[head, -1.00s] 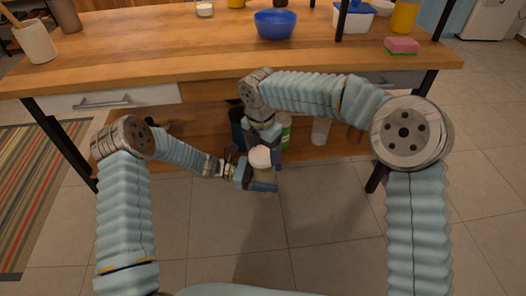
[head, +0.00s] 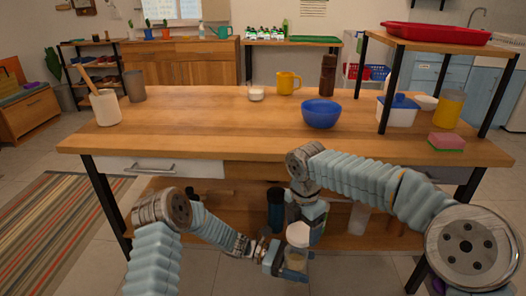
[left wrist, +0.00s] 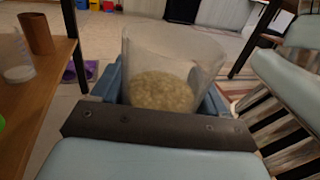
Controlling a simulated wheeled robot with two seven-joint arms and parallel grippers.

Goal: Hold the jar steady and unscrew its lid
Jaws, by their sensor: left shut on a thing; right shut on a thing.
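The clear jar (left wrist: 165,65), part-filled with pale yellowish pieces, stands between the blue fingers of my left gripper (left wrist: 160,100) in the left wrist view. No lid shows on its rim there. In the head view my left gripper (head: 285,262) is shut on the jar (head: 295,262), low in front of the table. The round white lid (head: 298,234) shows just above the jar. My right gripper (head: 303,214) comes down from above and is shut on the lid; its fingertips are partly hidden. The head view does not show clearly the gap between lid and jar.
The wooden table (head: 200,125) stands just behind the grippers, with a blue bowl (head: 321,114) on top. On its lower shelf are a dark blue bottle (head: 275,210) and a clear glass (head: 358,218), close behind the grippers. Floor is open at the left.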

